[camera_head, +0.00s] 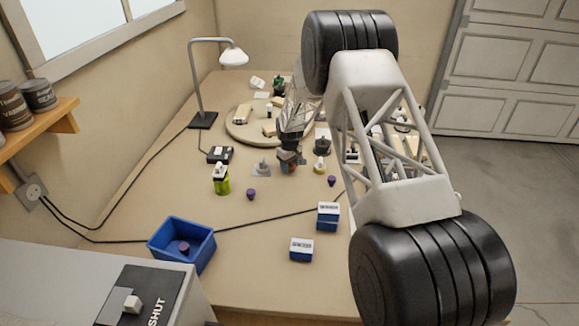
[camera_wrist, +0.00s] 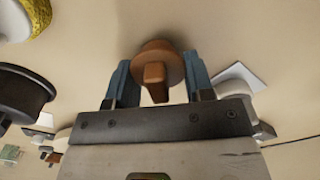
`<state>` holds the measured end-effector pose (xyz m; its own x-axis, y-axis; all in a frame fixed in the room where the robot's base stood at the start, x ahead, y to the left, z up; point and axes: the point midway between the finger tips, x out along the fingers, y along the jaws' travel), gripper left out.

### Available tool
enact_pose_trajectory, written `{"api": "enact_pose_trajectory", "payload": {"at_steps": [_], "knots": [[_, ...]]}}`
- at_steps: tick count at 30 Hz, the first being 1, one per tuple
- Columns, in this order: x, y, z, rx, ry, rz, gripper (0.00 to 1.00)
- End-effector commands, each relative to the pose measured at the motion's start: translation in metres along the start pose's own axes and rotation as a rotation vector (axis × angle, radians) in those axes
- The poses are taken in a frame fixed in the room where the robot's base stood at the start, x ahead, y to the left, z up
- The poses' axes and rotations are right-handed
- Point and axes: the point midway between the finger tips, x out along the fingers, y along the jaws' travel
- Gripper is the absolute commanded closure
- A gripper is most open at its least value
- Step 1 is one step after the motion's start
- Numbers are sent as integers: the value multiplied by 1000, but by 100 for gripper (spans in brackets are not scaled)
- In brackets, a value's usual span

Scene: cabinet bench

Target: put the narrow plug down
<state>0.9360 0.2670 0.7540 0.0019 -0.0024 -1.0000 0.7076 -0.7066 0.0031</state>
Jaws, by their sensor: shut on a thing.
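My gripper (camera_wrist: 160,85) is shut on the narrow plug (camera_wrist: 154,75), a brown-orange piece with a round flange and a slim tab. The plug sits between the two blue-grey fingers in the wrist view. In the head view my gripper (camera_head: 287,157) is over the middle of the bench (camera_head: 215,265), and the plug is mostly hidden there. I cannot tell how far the plug is above the bench top.
A white square plate with a round piece (camera_wrist: 240,78) is close right of the gripper; a black spool (camera_wrist: 20,95) is left. A green can (camera_head: 221,180), purple pegs (camera_head: 251,194), blue bin (camera_head: 181,240) and labelled blue boxes (camera_head: 301,250) stand nearer. Bare bench lies between them.

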Motion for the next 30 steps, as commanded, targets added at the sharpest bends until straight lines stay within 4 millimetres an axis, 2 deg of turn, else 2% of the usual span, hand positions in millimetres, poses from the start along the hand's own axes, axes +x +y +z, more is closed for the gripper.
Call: {"api": "enact_pose_trajectory", "payload": {"at_steps": [15, 16, 21, 30], "knots": [[8, 0, 0, 0, 0, 0, 74], [8, 0, 0, 0, 0, 0, 50], [7, 0, 0, 0, 0, 0, 26], [7, 0, 0, 0, 0, 0, 26]]}}
